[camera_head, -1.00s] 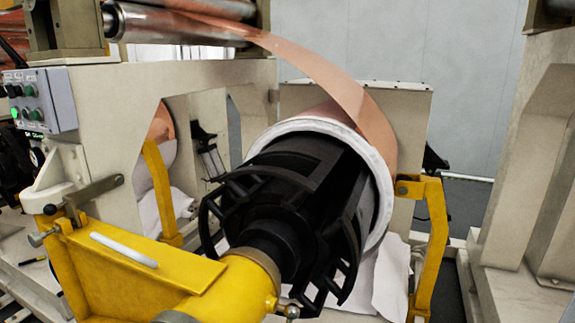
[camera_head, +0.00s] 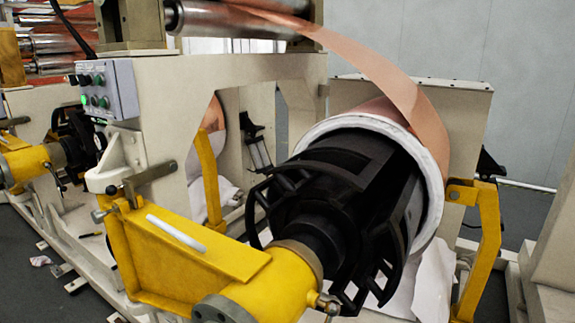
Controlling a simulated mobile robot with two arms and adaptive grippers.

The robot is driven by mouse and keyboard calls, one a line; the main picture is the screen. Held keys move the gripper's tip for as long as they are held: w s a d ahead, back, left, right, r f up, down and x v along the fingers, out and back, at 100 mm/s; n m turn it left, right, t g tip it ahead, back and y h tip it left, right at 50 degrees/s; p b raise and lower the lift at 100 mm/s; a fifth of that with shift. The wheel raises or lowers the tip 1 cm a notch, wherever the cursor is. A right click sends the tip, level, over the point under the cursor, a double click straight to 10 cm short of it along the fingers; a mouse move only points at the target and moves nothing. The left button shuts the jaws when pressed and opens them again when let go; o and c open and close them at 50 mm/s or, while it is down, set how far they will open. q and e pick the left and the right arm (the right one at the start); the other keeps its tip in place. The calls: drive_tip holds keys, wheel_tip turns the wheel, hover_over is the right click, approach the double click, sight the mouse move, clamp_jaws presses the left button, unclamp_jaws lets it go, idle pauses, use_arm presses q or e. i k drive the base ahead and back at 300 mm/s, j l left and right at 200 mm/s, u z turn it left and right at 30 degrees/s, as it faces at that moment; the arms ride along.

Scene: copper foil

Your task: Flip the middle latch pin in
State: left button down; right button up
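Another small metal pin (camera_head: 328,303) stands at the right end of the yellow arm, near the bottom edge. I cannot tell which of these is the middle latch pin. Neither of my grippers is in view.
A black expanding shaft (camera_head: 325,215) carries a white-rimmed roll core (camera_head: 432,165) with copper foil (camera_head: 385,75) running up to rollers. A control box (camera_head: 107,91) is at upper left. Another yellow arm (camera_head: 25,163) is at far left. Floor (camera_head: 40,255) shows at lower left.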

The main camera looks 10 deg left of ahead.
sight(98, 217)
drive_tip(key=u, duration=1.45)
